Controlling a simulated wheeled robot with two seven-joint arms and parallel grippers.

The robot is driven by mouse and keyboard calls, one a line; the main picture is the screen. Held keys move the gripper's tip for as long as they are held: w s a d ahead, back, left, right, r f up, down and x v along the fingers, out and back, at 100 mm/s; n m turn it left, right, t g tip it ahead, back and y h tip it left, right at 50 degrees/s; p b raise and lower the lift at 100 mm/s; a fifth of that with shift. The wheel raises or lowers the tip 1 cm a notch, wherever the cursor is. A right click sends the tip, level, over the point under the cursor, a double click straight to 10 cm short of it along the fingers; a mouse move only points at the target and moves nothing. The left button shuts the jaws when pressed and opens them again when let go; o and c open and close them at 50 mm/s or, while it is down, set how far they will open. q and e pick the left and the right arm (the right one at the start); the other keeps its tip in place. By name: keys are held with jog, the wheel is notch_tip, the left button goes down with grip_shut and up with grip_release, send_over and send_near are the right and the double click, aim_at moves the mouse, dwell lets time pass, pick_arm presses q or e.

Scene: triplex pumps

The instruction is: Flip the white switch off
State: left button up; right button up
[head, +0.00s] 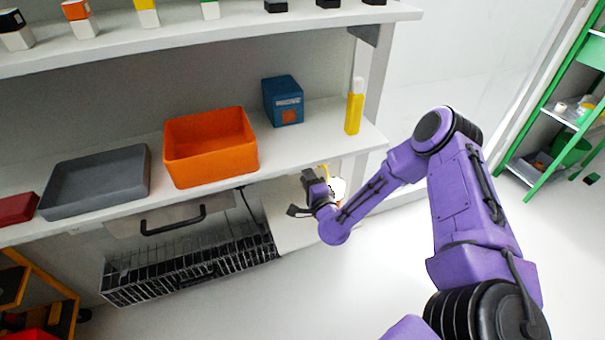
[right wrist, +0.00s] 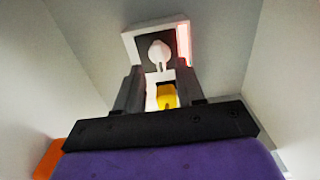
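The white switch (right wrist: 160,52) shows in the right wrist view as a rounded white lever on a dark face with a white frame. My right gripper (right wrist: 158,75) is just in front of it, its two dark fingers apart on either side of the lever's lower part. I cannot tell whether they touch it. A yellow part (right wrist: 167,96) shows between the fingers, below the lever. In the head view my right gripper (head: 312,188) is under the shelf's right end, and the switch cannot be made out clearly there. My left gripper is out of view.
Above the gripper, the white shelf (head: 340,138) holds an orange bin (head: 210,148), a grey tray (head: 97,182), a blue box (head: 283,101) and a yellow bottle (head: 355,107). A black wire basket (head: 190,268) is left of the gripper. Open floor lies in front.

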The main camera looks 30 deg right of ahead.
jog(key=x, duration=0.3)
jog(key=shift+w, duration=0.1)
jog(key=shift+c, duration=0.3)
grip_shut()
